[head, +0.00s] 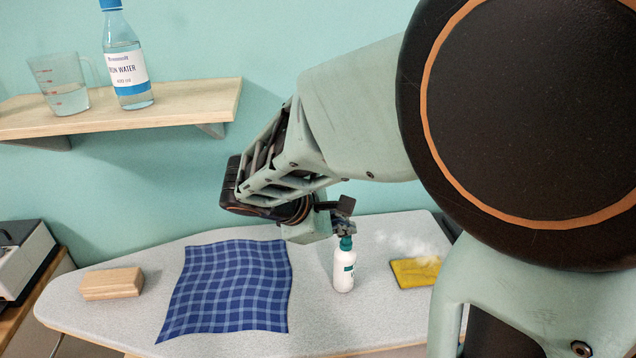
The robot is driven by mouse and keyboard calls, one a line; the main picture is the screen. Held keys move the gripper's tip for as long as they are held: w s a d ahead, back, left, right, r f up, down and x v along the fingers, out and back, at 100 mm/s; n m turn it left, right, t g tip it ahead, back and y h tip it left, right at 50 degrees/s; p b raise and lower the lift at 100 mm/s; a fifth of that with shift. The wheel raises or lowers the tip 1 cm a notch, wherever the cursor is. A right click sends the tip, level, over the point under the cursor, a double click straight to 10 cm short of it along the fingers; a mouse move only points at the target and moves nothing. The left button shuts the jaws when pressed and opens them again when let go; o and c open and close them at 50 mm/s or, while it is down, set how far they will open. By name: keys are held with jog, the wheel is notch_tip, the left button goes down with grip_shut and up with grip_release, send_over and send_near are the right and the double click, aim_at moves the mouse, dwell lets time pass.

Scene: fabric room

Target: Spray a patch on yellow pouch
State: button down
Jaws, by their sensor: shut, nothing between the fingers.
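A white spray bottle (344,271) with a green collar stands upright on the ironing board, right of its middle. My gripper (343,217) is at the dark top of the bottle, and its fingers are shut with nothing between them. The fingers overlap the sprayer head, so I cannot tell whether they touch it. The yellow pouch (414,273) lies flat on the board to the right of the bottle. A white cloud of mist (405,244) hangs between the bottle's head and the pouch, above the pouch's far edge. No wet patch can be made out on the pouch.
A blue checked cloth (230,290) and a wooden block (112,284) lie on the grey ironing board (335,328). A wall shelf (190,108) holds a measuring jug (62,88) and a water bottle (126,62). My arm blocks the right side.

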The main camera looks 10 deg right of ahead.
aim_at(345, 237)
jog(key=shift+r, duration=0.25)
notch_tip(345, 237, up, 6)
jog(key=p, duration=0.5)
jog(key=shift+r, duration=0.15)
jog(key=shift+w, duration=0.1)
dwell(1.9)
